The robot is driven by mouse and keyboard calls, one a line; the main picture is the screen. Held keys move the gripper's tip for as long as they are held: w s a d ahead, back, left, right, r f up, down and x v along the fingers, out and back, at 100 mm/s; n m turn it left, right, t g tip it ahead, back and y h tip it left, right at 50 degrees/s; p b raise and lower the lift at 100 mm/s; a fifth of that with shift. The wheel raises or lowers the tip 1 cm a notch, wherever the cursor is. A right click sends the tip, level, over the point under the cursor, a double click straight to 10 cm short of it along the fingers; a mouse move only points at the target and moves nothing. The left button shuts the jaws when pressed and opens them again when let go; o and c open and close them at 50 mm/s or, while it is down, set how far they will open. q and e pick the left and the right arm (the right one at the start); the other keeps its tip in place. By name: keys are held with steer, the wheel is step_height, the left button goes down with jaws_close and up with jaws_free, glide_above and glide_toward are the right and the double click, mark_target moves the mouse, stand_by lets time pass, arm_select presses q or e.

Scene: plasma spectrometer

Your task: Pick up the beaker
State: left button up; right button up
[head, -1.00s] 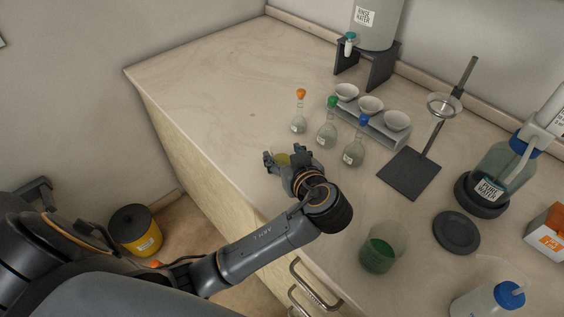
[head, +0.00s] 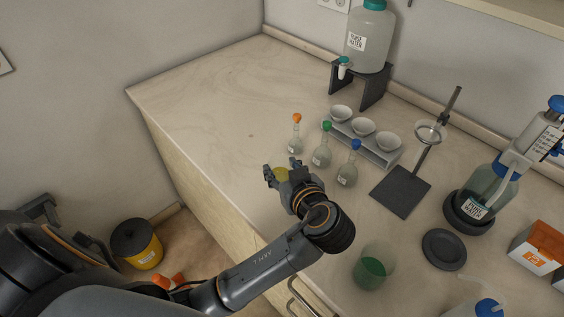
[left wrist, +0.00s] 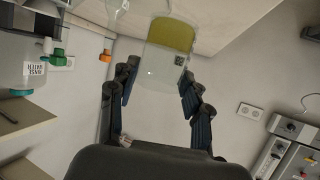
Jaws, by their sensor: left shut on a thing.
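A clear beaker (left wrist: 168,62) with yellow liquid is between the fingers of my left gripper (left wrist: 158,92) in the left wrist view. The gripper is shut on it. In the head view my left gripper (head: 277,178) is over the front left part of the bench, and only a little of the yellow liquid (head: 282,173) shows past the fingers. I cannot tell how far the beaker's base is from the bench. Another beaker (head: 373,267) with green liquid stands on the bench, right of my left forearm. My right gripper is not in view.
Flasks with orange (head: 295,144), green (head: 321,158) and blue (head: 347,176) stoppers stand just beyond the gripper. Behind are a rack of bowls (head: 384,158) and the rinse water tank (head: 368,35). A stand's dark base (head: 400,192) is to the right. The bench's far left is clear.

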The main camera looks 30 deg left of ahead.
arm_select(q)
steer(key=s+d+r+p, duration=0.5)
steer(key=s+d+r, duration=0.1)
steer(key=s, duration=0.4)
steer(key=shift+d+r+p, duration=0.2)
steer(key=shift+r+p, duration=0.1)
steer(key=shift+r, duration=0.35)
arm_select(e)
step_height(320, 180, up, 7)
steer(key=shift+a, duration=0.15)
arm_select(q)
steer(key=shift+w, duration=0.2)
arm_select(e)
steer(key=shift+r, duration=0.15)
